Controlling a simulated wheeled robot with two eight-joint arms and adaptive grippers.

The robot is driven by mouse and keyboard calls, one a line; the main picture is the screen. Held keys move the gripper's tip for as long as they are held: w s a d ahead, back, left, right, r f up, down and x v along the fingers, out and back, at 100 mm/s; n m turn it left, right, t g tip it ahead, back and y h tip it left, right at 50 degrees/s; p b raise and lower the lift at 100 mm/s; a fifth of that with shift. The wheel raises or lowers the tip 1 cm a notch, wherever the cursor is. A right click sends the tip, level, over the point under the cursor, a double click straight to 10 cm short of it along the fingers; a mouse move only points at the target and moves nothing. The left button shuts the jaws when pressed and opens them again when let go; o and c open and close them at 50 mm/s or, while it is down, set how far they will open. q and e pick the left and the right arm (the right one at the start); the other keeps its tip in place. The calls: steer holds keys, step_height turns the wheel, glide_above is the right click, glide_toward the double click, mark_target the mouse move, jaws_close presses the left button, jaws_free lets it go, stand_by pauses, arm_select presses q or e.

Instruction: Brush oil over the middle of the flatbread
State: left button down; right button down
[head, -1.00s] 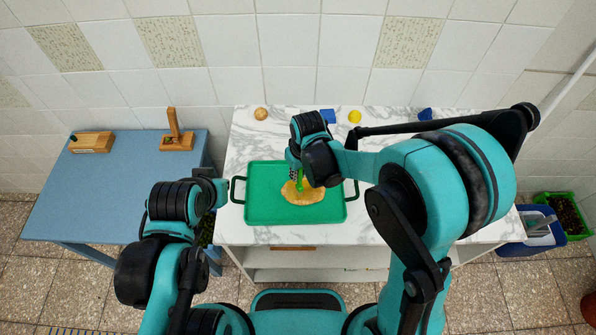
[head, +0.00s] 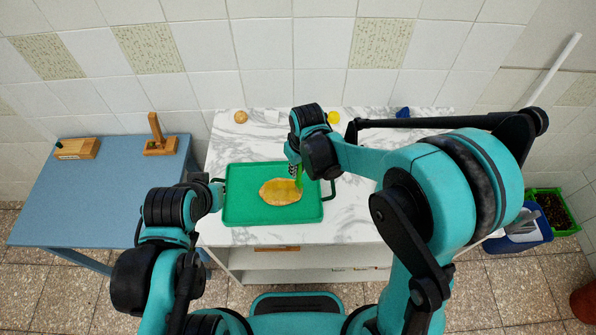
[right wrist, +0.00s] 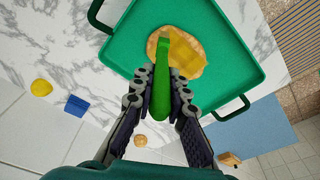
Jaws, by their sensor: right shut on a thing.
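The flatbread (head: 279,192) lies on the green tray (head: 235,216), on a marble-topped counter. It also shows in the right wrist view (right wrist: 197,68), with a darker yellow patch over much of its top. My right gripper (head: 294,170) is shut on a bright green brush (right wrist: 161,105). The brush points down at the flatbread's right end in the head view; whether its tip touches is unclear. My left gripper (head: 216,191) is beside the tray's left handle, overlapping it in view; its fingers are too small to read.
A yellow ball (head: 333,117), a round brown item (head: 240,117) and a blue object (head: 403,113) sit along the counter's back. A blue table (head: 85,200) at left holds wooden items. A green crate (head: 556,212) stands on the floor at right.

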step_height(320, 180, up, 2)
steer(key=shift+a+p, duration=0.15)
steer(key=shift+p, duration=0.35)
steer(key=shift+r+p, duration=1.1)
steer(key=shift+r, duration=0.65)
